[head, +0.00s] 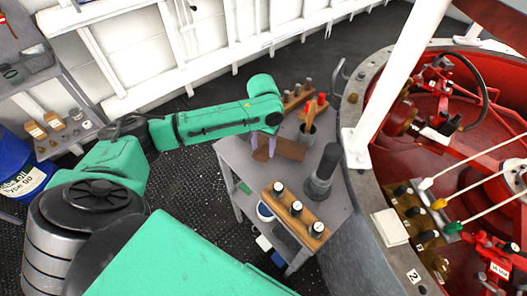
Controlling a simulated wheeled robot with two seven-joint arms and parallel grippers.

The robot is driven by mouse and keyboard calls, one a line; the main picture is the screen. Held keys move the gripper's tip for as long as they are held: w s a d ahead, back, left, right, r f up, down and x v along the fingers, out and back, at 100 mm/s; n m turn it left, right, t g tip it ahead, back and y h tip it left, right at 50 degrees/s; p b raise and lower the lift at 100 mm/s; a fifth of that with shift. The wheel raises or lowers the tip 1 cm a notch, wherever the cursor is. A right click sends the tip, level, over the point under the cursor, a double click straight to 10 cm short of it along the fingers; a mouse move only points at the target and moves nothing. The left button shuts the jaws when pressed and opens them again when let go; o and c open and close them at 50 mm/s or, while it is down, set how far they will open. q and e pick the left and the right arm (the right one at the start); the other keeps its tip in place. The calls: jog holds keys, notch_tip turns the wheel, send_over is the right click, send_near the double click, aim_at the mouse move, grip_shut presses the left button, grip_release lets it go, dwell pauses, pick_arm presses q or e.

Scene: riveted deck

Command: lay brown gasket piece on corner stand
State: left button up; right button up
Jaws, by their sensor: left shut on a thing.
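The brown gasket piece (292,151) is a flat brown sheet over the far part of the grey corner stand (233,157). My left gripper (263,147), with purple fingers, reaches down from the green arm and is shut on the piece at its left part. I cannot tell whether the piece touches the stand top. The gripper's fingers hide some of the piece. My right gripper is not in view.
A red machine (480,140) with a white post (385,85) stands close right.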

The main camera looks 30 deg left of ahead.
aim_at(263, 151)
pick_arm(q)
notch_tip(263, 151, down, 3)
jog(key=shift+s+a, duration=0.1)
jog(key=shift+a, duration=0.05)
jog(key=shift+f, duration=0.1)
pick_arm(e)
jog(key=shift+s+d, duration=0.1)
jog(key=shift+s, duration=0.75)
pick_arm(q)
jog(key=o, duration=1.4)
jog(key=shift+c, duration=0.2)
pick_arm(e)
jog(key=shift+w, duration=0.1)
pick_arm(q)
notch_tip(263, 151, up, 12)
jog(key=b, duration=0.1)
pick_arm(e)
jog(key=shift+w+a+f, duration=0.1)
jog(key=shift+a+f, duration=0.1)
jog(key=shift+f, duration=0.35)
